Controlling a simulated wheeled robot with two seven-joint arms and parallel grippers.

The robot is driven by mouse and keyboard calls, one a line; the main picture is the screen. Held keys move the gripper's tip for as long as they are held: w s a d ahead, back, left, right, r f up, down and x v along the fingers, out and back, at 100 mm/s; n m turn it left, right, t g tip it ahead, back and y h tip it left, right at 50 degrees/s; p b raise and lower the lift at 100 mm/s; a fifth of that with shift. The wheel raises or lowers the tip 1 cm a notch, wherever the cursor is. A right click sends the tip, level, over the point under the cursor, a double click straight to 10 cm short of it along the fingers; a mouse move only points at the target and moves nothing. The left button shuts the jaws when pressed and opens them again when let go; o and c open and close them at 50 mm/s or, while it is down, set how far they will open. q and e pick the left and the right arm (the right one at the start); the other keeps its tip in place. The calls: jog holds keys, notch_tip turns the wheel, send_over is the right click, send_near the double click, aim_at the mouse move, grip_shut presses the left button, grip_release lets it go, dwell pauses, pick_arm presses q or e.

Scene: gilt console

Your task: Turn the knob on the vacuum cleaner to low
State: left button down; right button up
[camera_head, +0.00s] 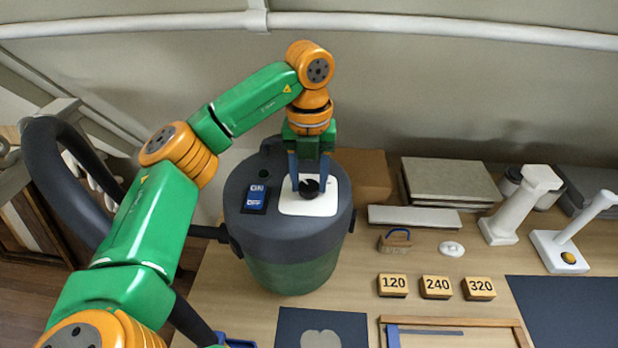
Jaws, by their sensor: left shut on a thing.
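The vacuum cleaner (292,268) is a drum with a dark grey lid and a green body, standing on the wooden table. On its lid is a white plate with a black knob (309,189). My left gripper (309,187) reaches down from above, and its blue fingers are shut on the knob, one on each side. The fingers partly hide the knob, and I cannot read its setting. A blue ON/OFF switch (256,198) sits on the lid to the left of the white plate. My right gripper is not in view.
A black hose (65,185) curves at the left. Wooden blocks marked 120 (392,285), 240 (436,287) and 320 (478,288) lie to the right. Grey sheets (450,180) and white stands (520,205) are behind them. A dark mat (570,315) lies at the right front.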

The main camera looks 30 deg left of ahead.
aim_at(309, 184)
pick_arm(q)
jog(key=shift+r, duration=0.1)
jog(key=shift+c, duration=1.8)
grip_release()
notch_tip(309, 184, up, 7)
jog(key=shift+r+p, duration=0.1)
jog(key=shift+p, duration=0.5)
